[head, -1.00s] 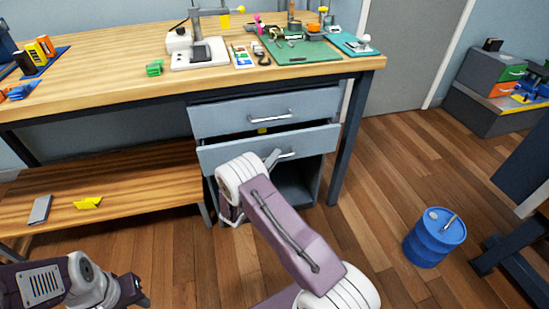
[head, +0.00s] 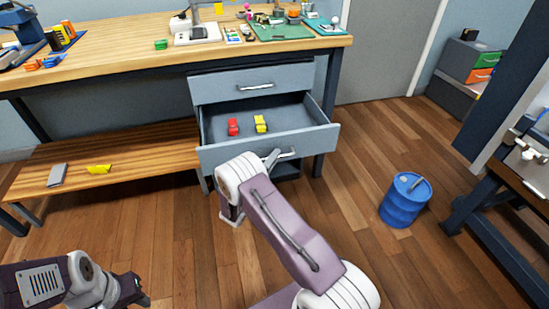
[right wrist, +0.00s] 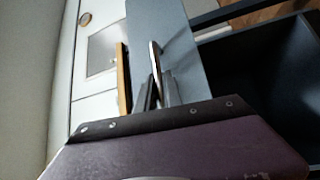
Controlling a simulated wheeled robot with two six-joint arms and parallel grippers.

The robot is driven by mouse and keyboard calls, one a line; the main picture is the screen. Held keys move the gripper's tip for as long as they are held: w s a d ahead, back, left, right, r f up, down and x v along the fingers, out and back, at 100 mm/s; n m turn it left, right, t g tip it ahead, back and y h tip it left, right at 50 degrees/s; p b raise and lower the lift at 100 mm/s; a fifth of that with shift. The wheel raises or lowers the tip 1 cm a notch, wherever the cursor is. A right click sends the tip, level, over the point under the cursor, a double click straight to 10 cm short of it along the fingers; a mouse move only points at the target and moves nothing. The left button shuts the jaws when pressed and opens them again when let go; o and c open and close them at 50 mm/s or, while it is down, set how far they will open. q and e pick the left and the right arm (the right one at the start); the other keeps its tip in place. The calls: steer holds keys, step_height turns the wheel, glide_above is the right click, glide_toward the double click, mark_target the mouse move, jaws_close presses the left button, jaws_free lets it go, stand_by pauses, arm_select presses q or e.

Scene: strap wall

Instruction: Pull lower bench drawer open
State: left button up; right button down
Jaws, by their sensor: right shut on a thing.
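The lower bench drawer (head: 225,154) stands well out from the grey cabinet under the workbench. Its inside shows, with a red item (head: 233,127) and a yellow item (head: 261,123) on its floor. My right gripper (head: 272,157) is at the drawer's front, shut on the bar handle (head: 290,153); my arm hides part of the front. The upper drawer (head: 225,88) is closed. In the right wrist view, my gripper (right wrist: 142,75) is beside a grey-blue panel (right wrist: 180,45). My left gripper (head: 138,291) is low at the left, away from the bench; its jaws are unclear.
The wooden bench top (head: 110,58) carries tools and small items. A low wooden shelf (head: 130,150) lies left of the drawers. A blue drum (head: 404,203) stands on the floor at right. A dark-framed table (head: 505,225) is at the right edge. Floor between drawer and drum is clear.

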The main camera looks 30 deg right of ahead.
stand_by(0.3)
steer(key=c, duration=1.8)
jaws_free()
steer(key=shift+o, duration=0.2)
steer(key=shift+s+a, duration=0.15)
steer(key=shift+a, duration=0.1)
steer(key=p+v, duration=0.3)
steer(key=v, duration=0.5)
steer(key=shift+s+a, duration=0.15)
steer(key=shift+a, duration=0.1)
steer(key=shift+d+f, duration=0.1)
